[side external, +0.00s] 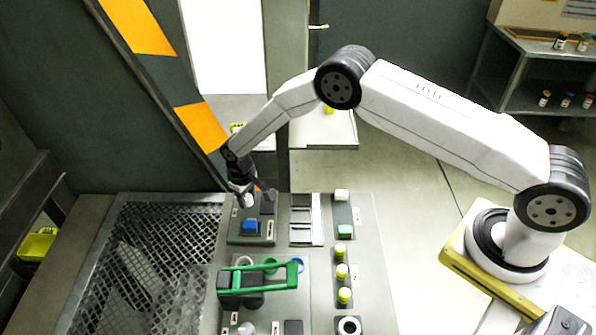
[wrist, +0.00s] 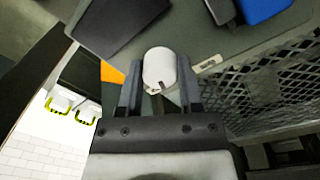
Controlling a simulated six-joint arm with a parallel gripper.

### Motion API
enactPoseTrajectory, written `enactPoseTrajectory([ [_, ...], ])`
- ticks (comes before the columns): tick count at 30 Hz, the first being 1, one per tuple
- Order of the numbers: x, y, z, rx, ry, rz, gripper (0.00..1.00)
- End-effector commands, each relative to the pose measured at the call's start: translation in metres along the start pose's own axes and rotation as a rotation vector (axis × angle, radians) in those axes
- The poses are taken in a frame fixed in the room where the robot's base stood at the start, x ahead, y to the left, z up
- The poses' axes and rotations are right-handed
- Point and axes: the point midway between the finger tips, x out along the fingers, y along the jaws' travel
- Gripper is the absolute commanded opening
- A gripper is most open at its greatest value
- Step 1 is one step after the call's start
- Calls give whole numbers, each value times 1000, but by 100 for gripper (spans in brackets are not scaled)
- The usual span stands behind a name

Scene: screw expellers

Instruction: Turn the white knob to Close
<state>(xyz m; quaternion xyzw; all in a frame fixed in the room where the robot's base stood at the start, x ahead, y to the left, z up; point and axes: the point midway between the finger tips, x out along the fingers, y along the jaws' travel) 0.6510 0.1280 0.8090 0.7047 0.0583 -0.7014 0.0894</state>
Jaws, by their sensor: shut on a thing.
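The white knob (wrist: 159,68) sits between the two dark fingers of my gripper (wrist: 160,78) in the wrist view, one finger on each side. A small dark mark shows on the knob's lower edge. In the side view my gripper (side external: 244,190) points down at the far left corner of the control panel. The white knob (side external: 249,201) shows only in part under the fingertips there. A small label plate (wrist: 208,63) lies right of the knob in the wrist view; its text is too small to read.
A blue button (side external: 250,226) and a dark block (side external: 267,204) stand close to the knob. A green handle (side external: 262,292), several yellow knobs (side external: 341,271) and a white button (side external: 342,195) are elsewhere on the panel. A metal mesh (side external: 150,265) lies to the left.

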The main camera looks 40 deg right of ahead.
Motion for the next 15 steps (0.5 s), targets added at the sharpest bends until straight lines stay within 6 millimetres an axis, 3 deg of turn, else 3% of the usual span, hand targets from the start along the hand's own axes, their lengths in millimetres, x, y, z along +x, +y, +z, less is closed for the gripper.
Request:
enactPoseTrajectory([
  [15, 0, 0, -1, 310, -13, 1, 0],
])
